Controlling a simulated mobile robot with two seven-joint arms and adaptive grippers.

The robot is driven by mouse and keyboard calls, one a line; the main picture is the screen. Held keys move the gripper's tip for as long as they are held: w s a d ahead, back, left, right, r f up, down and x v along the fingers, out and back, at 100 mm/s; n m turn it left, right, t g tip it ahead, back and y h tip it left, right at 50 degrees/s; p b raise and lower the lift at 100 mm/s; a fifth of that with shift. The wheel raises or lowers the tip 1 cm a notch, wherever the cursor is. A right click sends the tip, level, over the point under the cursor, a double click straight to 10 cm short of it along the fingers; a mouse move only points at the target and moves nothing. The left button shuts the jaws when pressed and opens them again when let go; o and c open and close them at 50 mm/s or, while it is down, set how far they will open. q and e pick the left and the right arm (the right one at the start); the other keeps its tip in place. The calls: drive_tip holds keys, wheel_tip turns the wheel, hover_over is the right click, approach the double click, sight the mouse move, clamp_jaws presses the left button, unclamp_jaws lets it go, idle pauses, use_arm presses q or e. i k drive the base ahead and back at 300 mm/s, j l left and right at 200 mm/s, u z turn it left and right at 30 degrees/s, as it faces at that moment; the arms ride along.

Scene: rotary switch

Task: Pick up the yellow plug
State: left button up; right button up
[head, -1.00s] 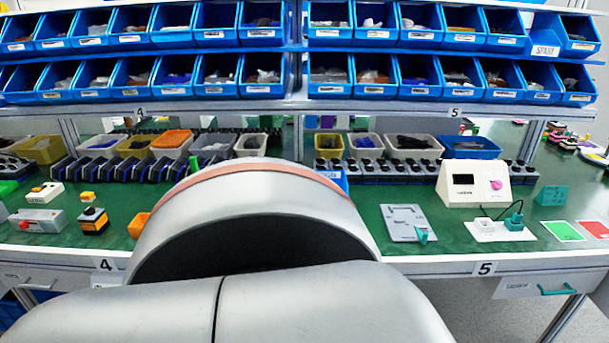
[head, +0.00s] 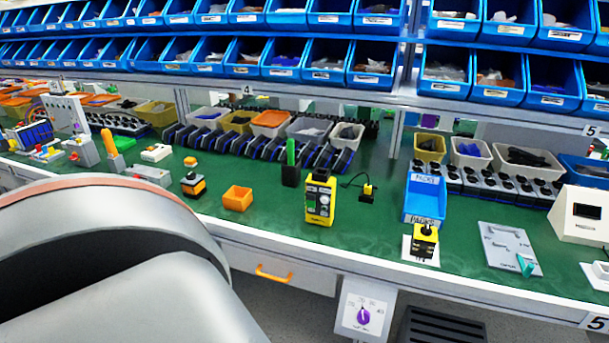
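A small yellow plug (head: 368,190) with a black cable is on the green bench, right of a yellow-and-black meter (head: 320,198). It sits on a dark base; how it is seated is too small to tell. A yellow-and-black block (head: 425,241) with dark prongs stands on a white card near the front edge. Neither of my grippers is in view. A large grey arm link of mine fills the lower left and hides part of the bench front.
An orange bin (head: 237,198) stands left of the meter, and a blue bin (head: 425,199) is behind the yellow-and-black block. A panel with a purple knob (head: 363,315) hangs below the front edge. Blue bins (head: 325,62) line the shelves above.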

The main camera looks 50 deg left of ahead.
sight(367, 189)
drive_tip(key=u, duration=1.2)
drive_tip(key=i+j, duration=0.2)
drive_tip(key=j, duration=0.15)
drive_tip(key=i+j, duration=0.15)
drive_tip(key=j, duration=0.2)
drive_tip(key=i+j, duration=0.2)
drive_tip(key=j, duration=0.15)
drive_tip(key=j+z, duration=0.1)
drive_tip(key=z, duration=0.3)
drive_tip(key=j+z, duration=0.15)
drive_tip(key=z, duration=0.2)
drive_tip(key=i+j+z, duration=0.1)
drive_tip(key=z, duration=0.3)
